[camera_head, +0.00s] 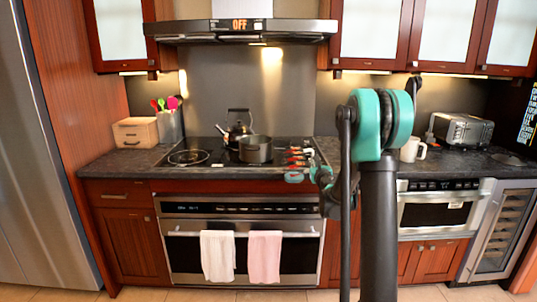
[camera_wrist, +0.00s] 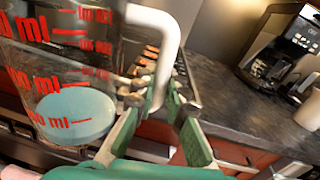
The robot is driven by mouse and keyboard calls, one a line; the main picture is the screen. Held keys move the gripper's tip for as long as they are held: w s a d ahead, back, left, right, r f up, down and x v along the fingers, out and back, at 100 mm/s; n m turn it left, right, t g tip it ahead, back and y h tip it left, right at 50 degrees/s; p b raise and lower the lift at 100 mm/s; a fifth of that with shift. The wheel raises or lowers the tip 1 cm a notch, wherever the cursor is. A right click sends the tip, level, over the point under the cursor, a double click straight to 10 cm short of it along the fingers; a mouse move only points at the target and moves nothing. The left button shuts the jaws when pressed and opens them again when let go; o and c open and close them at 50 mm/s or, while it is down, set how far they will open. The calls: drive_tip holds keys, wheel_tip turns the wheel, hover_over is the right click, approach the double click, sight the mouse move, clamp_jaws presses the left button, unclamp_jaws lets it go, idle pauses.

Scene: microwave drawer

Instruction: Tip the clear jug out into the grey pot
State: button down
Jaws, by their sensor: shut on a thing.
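The clear jug (camera_wrist: 50,95) has red volume marks, a white handle (camera_wrist: 160,45) and something pale blue at its bottom. My gripper (camera_wrist: 160,100) has its green fingers shut on the handle in the wrist view. In the head view the jug (camera_head: 299,158) is hard to make out except for its red marks; it is just right of the grey pot, over the right side of the cooktop. My gripper (camera_head: 322,176) is at its lower right, partly behind my arm. The grey pot (camera_head: 256,150) stands on the cooktop. The pot's inside is barely visible.
A kettle (camera_head: 234,128) stands behind the pot. The cooktop (camera_head: 190,157) is bare at left. A mug (camera_head: 412,149) and a toaster (camera_head: 461,129) stand on the right counter. Two towels (camera_head: 217,255) hang on the oven. The hood (camera_head: 242,31) is overhead.

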drive_tip(key=s+f+h, duration=0.1)
drive_tip(key=s+f, duration=0.3)
drive_tip(key=f, duration=0.3)
drive_tip(key=shift+s+a+m, duration=0.15)
drive_tip(key=shift+a+m, duration=0.25)
drive_tip(key=shift+a, duration=0.05)
drive_tip(key=shift+d, duration=0.1)
